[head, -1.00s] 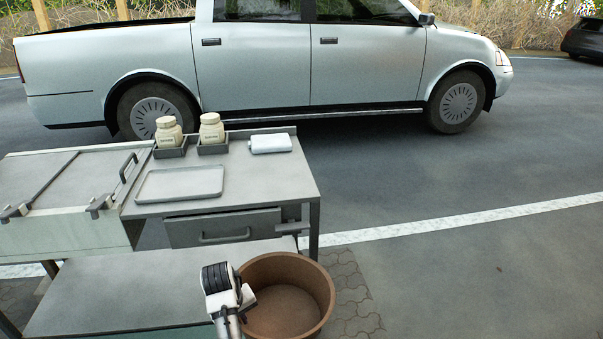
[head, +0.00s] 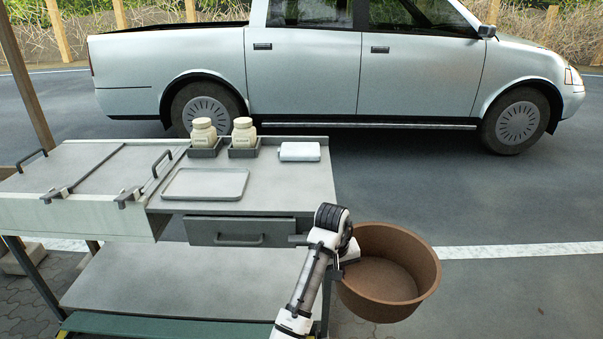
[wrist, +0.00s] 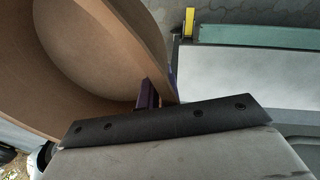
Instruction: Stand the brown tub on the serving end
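The brown tub (head: 398,290) is a wide, open, empty round tub at the right of the cart in the head view. My gripper (head: 341,262) is at the tub's left rim, and the tub looks held up off the ground, close to upright. In the wrist view the tub's wall (wrist: 95,50) passes between the fingers (wrist: 150,95), which appear shut on the rim; the far finger is mostly hidden. The serving end is the cart's right-hand top (head: 285,192), beside the grill part, higher than the lower shelf. Its front right area is bare.
A drawer (head: 240,231) is below. The lid (head: 85,172) covers the left part. A pickup truck (head: 330,75) stands behind; pavement at right is free.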

